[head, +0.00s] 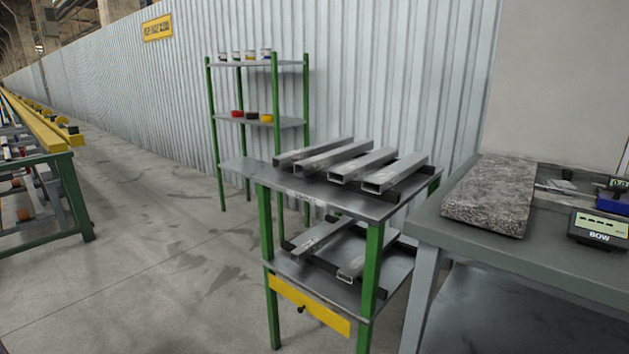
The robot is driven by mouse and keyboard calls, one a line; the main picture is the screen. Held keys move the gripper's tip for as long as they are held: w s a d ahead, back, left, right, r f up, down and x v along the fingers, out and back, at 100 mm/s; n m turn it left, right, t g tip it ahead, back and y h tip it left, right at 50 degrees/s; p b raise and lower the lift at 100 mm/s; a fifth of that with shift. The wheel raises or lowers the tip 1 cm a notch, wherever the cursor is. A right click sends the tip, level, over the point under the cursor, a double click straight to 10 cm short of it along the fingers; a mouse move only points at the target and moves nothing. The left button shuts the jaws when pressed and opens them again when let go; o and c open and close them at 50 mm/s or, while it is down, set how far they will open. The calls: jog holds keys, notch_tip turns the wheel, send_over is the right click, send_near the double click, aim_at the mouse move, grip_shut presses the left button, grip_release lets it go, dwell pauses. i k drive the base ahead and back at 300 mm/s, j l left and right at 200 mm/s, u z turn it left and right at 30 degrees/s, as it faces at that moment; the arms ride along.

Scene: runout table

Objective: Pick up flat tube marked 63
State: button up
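Several grey rectangular metal tubes lie side by side on the top of a green-legged runout table (240,170). From right to left these include a rightmost tube (400,171), a second tube (365,163), a third tube (334,157) and a leftmost tube (305,152). Their open ends face the front left. Two more tubes lie on the lower shelf, a left one (320,240) and a right one (368,260). I cannot read the number 63 on any tube, so I cannot tell which is marked so. My gripper is not in view.
Dark bars (413,186) lie under the tubes. A grey bench (440,230) at right holds a stone plate (490,195) and a BOW-marked device (598,230). A green rack (258,122) stands behind by the corrugated wall. The floor (150,250) at left is clear.

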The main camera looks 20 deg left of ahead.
aim_at(368, 162)
jog(key=l+u, duration=0.85)
jog(key=k+l+u, duration=0.15)
jog(key=u, duration=0.3)
jog(key=k+l, duration=0.15)
jog(key=l, duration=0.2)
jog(key=k+l+u, duration=0.1)
jog(key=l, duration=0.25)
jog(key=k+l, duration=0.2)
jog(key=l, duration=0.15)
jog(key=i+j, duration=0.35)
